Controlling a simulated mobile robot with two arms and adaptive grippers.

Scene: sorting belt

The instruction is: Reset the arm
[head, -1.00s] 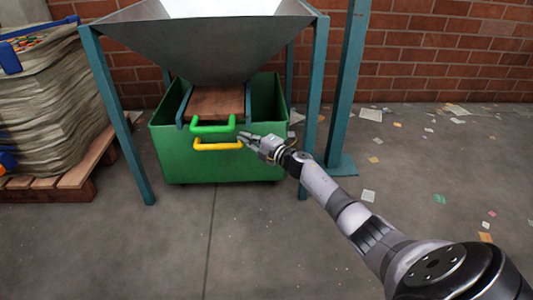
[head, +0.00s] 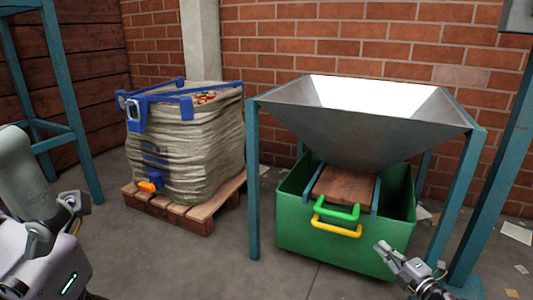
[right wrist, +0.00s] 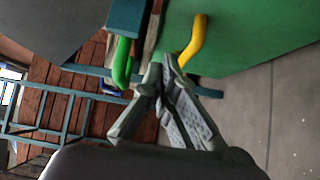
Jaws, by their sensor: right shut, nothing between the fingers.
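My right gripper (head: 382,247) is shut and empty in the head view, just right of and below the yellow handle (head: 338,230) on the front of the green bin. In the right wrist view its closed fingertips (right wrist: 160,75) lie between the green handle (right wrist: 122,64) and the yellow handle (right wrist: 191,44), apart from both as far as I can tell. The green handle (head: 337,211) sits just above the yellow one in the head view. My left arm is folded at the left edge; its gripper (head: 76,203) is small and partly hidden, so its opening is unclear.
A green bin (head: 300,225) stands under a metal hopper (head: 340,135) on teal legs, with a brown wooden board (head: 343,187) between them. A filled sack (head: 190,150) stands on a wooden pallet (head: 195,217) to the left. The floor in front is clear.

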